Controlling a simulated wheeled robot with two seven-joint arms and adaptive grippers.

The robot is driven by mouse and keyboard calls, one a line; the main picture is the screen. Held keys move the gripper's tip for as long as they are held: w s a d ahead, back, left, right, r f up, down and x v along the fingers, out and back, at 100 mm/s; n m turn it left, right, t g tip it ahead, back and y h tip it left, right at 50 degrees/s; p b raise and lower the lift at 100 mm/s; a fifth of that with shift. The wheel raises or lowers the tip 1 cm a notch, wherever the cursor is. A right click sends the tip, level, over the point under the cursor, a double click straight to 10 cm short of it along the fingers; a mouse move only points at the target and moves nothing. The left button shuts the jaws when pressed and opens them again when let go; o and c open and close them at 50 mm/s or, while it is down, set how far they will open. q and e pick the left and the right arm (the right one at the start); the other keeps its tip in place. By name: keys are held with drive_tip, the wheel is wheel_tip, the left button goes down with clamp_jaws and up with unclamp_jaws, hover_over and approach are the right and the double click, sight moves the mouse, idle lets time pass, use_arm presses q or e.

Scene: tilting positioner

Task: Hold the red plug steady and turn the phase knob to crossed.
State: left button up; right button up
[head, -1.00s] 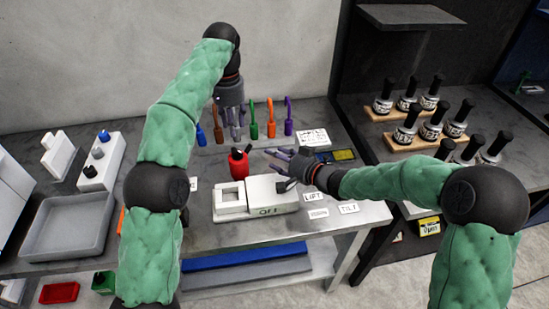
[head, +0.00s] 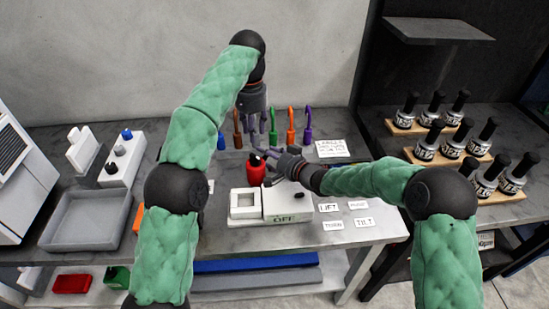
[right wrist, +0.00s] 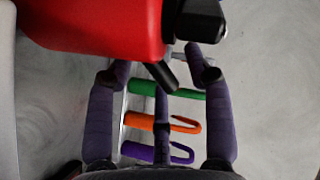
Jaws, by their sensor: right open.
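The red plug (head: 257,170), with a black top, stands upright behind a white box (head: 272,204) marked OFF. A small black knob (head: 299,195) sits on the right of the box; whether it is the phase knob I cannot tell. My right gripper (head: 270,166) is open at the right side of the red plug, close to its upper part. In the right wrist view the red plug (right wrist: 95,25) fills the top, just beyond the spread fingers (right wrist: 158,72). My left gripper (head: 257,142) points down just behind and above the plug; its finger opening is unclear.
Several coloured hooked tools (head: 290,125) stand behind the grippers. Label cards (head: 333,208) lie right of the box. A grey tray (head: 80,220) and a white block with knobs (head: 122,160) are at left. Black-capped bottles (head: 429,140) stand on the right shelf.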

drive_tip(key=shift+w, duration=0.1)
clamp_jaws()
use_arm(q)
drive_tip(key=shift+o, duration=0.7)
drive_tip(key=n+t+y, duration=0.3)
drive_tip(key=n, duration=1.2)
approach(255, 159)
drive_tip(key=shift+n, duration=0.3)
drive_tip(key=x, duration=0.6)
drive_tip(key=w+x, duration=0.1)
drive_tip(key=x, duration=0.2)
drive_tip(key=shift+w+d+r, duration=0.1)
drive_tip(key=shift+d, duration=0.25)
